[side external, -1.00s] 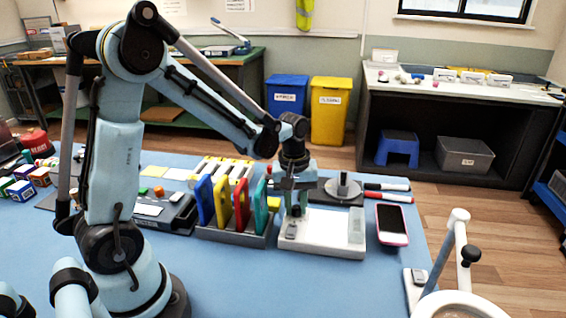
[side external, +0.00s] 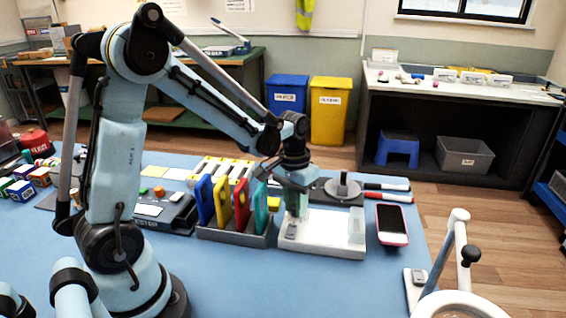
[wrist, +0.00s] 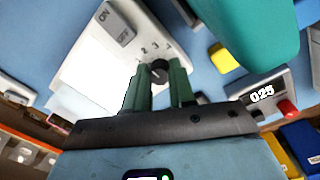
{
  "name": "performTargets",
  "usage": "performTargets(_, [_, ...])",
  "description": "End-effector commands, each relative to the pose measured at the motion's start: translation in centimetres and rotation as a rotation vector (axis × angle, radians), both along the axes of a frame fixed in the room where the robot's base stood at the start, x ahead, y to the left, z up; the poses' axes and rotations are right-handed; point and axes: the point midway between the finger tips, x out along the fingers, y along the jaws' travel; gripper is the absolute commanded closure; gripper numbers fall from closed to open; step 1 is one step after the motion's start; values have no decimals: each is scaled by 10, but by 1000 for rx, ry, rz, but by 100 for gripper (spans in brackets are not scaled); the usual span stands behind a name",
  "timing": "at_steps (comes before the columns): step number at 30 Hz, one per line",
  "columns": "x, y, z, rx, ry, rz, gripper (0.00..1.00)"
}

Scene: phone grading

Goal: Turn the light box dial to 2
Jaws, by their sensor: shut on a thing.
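The light box (side external: 345,245) is a white unit with a raised pale edge, in front of my arm in the side view. In the wrist view its white panel (wrist: 75,65) carries an ON/OFF rocker switch (wrist: 116,22) and a small dark round dial (wrist: 157,69) with printed numbers beside it, 2, 3 and 4 being readable. My gripper (wrist: 160,74) points down at the panel, its two green fingers shut on the dial, one on each side. In the side view my gripper (side external: 296,212) covers the dial. The dial's pointer is too small and covered to read.
A grey rack (side external: 235,236) of coloured upright slabs stands close on the left of the light box. A pink-edged phone (side external: 391,224) lies to its right. A dark plate with a grey disc (side external: 342,189) and several markers lie behind. The blue table front is clear.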

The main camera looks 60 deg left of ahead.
Motion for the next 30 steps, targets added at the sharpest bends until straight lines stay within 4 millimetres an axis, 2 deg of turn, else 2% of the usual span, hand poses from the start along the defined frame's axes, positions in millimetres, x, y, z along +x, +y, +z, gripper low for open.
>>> performTargets(17, [1,0,0,0,-2,-35,100])
performTargets(18, [1,0,0,0,-2,-35,74])
performTargets(23, [0,0,0,0,-1,-35,50])
performTargets(30, [0,0,0,0,-1,-35,50])
